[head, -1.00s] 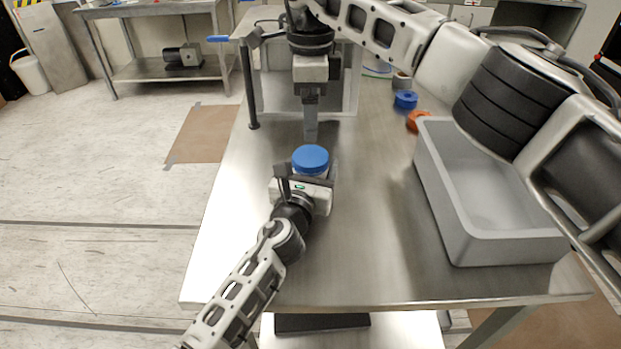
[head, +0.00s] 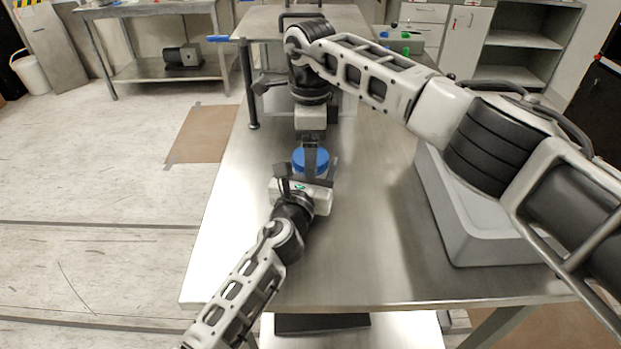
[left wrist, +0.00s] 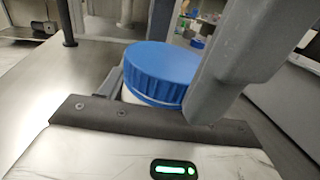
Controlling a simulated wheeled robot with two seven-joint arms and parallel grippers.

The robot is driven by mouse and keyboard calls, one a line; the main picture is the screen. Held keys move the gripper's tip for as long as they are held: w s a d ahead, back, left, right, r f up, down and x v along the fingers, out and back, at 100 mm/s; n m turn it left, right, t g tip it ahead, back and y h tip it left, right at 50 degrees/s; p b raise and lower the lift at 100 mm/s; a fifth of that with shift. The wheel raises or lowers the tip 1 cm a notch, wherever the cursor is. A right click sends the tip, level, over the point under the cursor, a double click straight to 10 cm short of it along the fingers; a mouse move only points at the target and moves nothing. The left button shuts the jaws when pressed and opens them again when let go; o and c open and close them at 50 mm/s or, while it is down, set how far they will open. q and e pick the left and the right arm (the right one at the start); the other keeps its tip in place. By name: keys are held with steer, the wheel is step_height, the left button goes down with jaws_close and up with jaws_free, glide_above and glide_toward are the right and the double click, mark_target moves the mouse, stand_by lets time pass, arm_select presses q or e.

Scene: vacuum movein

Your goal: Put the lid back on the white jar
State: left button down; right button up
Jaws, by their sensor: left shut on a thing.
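The white jar (left wrist: 131,97) stands upright on the metal table with a blue lid (left wrist: 160,70) on its top. The lid also shows in the head view (head: 299,160); there the jar is mostly hidden by my grippers. I cannot tell whether the lid is screwed tight. My left gripper (head: 304,183) is shut on the jar from the near side. My right gripper (head: 311,160) points down from above, its fingers at the lid and overlapping it in the head view. Whether those fingers are open, or touch the lid, I cannot tell.
A grey bin (head: 455,222) stands on the right of the table (head: 350,262), partly hidden by my right arm. A dark post (head: 249,85) stands at the table's left edge. The near part of the table is clear.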

steer(key=shift+f, duration=0.1)
steer(key=c, duration=1)
steer(key=m, duration=0.7)
steer(key=shift+c, duration=0.2)
steer(key=m, duration=0.7)
steer(key=shift+m, duration=0.3)
steer(key=o, duration=1.2)
step_height(320, 180, up, 12)
